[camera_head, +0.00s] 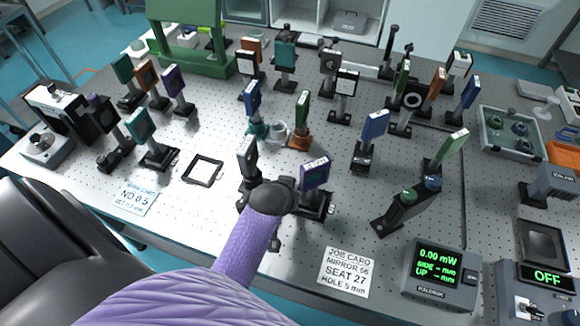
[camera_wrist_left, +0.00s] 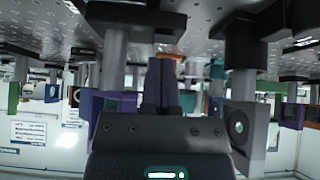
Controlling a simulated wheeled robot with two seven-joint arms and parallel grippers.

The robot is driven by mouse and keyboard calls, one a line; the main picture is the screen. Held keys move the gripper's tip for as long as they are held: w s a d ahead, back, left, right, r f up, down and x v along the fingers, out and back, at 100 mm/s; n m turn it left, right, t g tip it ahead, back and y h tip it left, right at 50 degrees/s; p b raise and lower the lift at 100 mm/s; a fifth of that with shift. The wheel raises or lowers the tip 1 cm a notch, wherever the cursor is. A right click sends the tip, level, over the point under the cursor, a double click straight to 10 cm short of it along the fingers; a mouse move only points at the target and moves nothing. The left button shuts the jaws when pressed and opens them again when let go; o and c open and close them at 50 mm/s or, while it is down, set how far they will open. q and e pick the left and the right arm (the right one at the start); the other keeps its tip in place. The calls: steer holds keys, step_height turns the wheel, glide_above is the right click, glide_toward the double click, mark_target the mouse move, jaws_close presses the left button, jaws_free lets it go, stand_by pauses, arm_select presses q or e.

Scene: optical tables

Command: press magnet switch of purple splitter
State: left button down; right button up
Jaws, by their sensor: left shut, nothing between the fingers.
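The purple splitter (camera_head: 315,174) stands upright on a post with a black base near the front middle of the table. A purple mount with a teal face, apparently this splitter, hangs inverted at left in the left wrist view (camera_wrist_left: 112,104). My left gripper (camera_head: 275,192) is low, just left of the splitter's post and base. Its narrow fingers (camera_wrist_left: 161,82) are shut and empty, between two posts. Whether they touch the splitter's base cannot be told. The magnet switch cannot be made out. My right gripper is not in view.
A grey-framed optic (camera_head: 248,155) stands close on the gripper's left. An empty square frame (camera_head: 203,155) lies farther left. A job card (camera_head: 346,272) and a power meter (camera_head: 440,275) lie to the front right. Several other mounted optics crowd the back.

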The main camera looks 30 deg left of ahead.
arm_select(q)
steer(key=shift+w+a+f, duration=0.1)
steer(key=shift+w+f, duration=0.3)
steer(key=shift+f, duration=0.1)
steer(key=shift+s+f+t+b, duration=0.15)
steer(key=shift+f+t+b, duration=0.15)
steer(key=shift+f+b, duration=0.2)
steer(key=shift+r, duration=0.15)
steer(key=shift+r+p, duration=0.1)
steer(key=shift+p, duration=0.2)
steer(key=shift+r+p, duration=0.7)
steer(key=shift+p, duration=0.2)
